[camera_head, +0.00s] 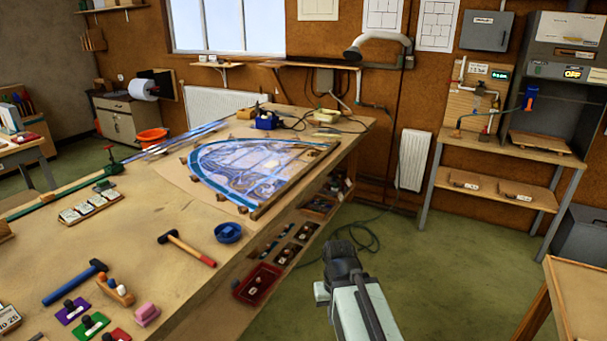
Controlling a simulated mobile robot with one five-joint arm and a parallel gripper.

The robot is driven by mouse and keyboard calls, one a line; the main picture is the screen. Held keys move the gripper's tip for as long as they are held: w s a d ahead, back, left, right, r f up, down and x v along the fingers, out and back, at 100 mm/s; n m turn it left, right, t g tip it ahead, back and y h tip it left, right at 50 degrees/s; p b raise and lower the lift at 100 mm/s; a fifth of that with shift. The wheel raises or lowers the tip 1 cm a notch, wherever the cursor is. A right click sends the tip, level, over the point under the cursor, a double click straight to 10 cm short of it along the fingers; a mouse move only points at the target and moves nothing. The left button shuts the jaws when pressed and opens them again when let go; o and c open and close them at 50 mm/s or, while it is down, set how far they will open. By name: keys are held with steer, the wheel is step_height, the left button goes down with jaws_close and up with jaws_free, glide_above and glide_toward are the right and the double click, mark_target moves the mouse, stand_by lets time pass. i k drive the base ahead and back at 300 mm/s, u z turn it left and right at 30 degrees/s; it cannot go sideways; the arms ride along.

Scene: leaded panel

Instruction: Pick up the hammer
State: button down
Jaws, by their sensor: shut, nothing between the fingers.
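Two hammers lie on the workbench (150,225). One hammer (190,248) has a wooden handle with a red grip end and a small dark head. It lies near the bench's right edge, its head to the upper left. The other hammer (76,281) is farther left and nearer, with a blue handle and a dark head. My gripper (340,256) appears as the dark end of my arm at bottom centre. It is shut and empty, to the right of the bench and apart from both hammers. Its fingers are hard to make out.
A blue bowl (228,232) stands right of the red-gripped hammer. A leaded glass panel (255,170) lies farther back. Colored blocks and a peg holder (116,291) lie near the blue hammer. A wooden table corner (580,295) is at right. The green floor between is mostly clear.

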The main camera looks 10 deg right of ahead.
mark_target(169, 236)
steer(key=u, duration=0.35)
steer(key=i, duration=1.35)
